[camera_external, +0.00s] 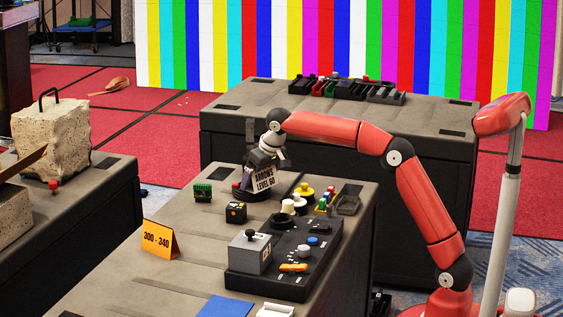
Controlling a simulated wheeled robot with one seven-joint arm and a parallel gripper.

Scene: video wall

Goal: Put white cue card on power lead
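My gripper (262,165) points down directly behind and above this card. Its fingertips are hidden or too small to make out, so I cannot tell whether it grips the card or whether the card touches the table. A dark object (285,184) shows beside the card on the tabletop. I cannot clearly identify a power lead.
An orange card (160,239) marked "300 - 340" stands on the near table. A black control panel (270,286) with knobs, a dark cube (236,212) and a green block (203,191) are nearby.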

